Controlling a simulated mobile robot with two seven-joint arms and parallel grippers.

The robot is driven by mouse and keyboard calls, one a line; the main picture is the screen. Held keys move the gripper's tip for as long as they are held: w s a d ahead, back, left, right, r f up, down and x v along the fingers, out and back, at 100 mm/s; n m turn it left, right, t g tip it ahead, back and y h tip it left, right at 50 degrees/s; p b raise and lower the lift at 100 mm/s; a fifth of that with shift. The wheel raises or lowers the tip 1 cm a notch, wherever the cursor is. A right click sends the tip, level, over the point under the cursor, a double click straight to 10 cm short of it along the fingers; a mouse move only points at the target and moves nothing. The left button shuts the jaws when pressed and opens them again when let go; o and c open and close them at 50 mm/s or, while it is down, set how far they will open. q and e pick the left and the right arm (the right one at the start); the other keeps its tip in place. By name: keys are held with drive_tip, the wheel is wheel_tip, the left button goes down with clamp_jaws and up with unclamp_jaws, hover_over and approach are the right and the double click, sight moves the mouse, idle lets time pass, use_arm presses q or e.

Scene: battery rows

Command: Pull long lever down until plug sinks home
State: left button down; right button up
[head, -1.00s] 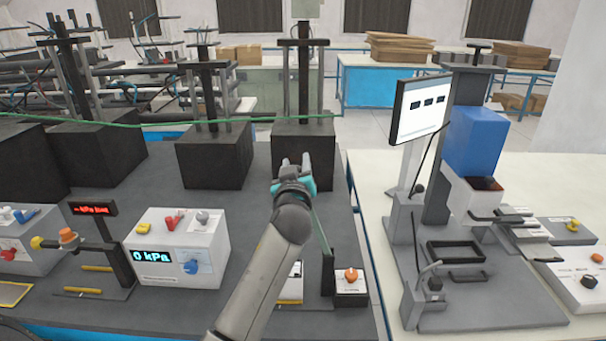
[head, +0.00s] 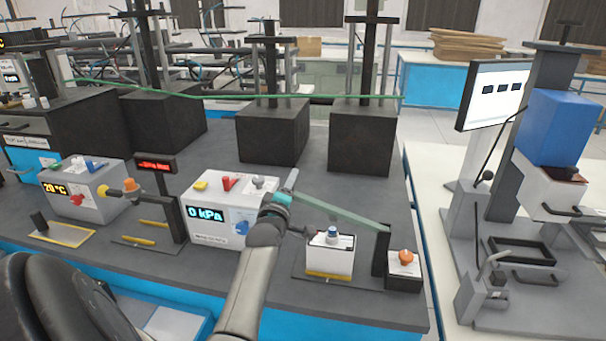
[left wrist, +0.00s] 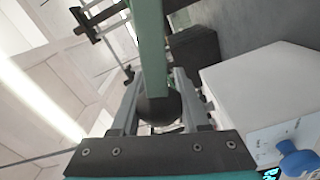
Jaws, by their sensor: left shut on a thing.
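The long green lever (head: 338,212) runs from a dark post (head: 381,250) on the right up to the left, at a shallow slope. My left gripper (head: 284,188) is at its far left end. In the left wrist view, the green lever (left wrist: 150,45) comes down between the fingers to a dark ball knob (left wrist: 158,108), and my left gripper (left wrist: 155,95) is shut on it. Under the lever stands a white box (head: 330,258) with a grey-blue plug (head: 333,235) at its top. I cannot tell how deep the plug sits. My right gripper is not in view.
A white 0 kPa box (head: 208,238) stands close to my left wrist. An orange-knobbed box (head: 404,265) is right of the dark post. Black blocks (head: 362,140) stand behind, with a green cord (head: 220,97) across them. Grey bench top (head: 290,180) is bare between.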

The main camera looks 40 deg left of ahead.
use_arm(q)
wheel_tip(320, 180, down, 8)
drive_tip(key=n+b, duration=0.3)
drive_tip(key=b, duration=0.1)
drive_tip(key=shift+s+a+f+n, duration=0.25)
drive_tip(key=shift+s+a+n, duration=0.05)
drive_tip(key=shift+a+n, duration=0.15)
drive_tip(key=shift+f, duration=0.1)
drive_tip(key=shift+c, duration=2)
unclamp_jaws()
drive_tip(key=p+v, duration=0.2)
drive_tip(key=v, duration=1.3)
drive_tip(key=shift+s, duration=0.15)
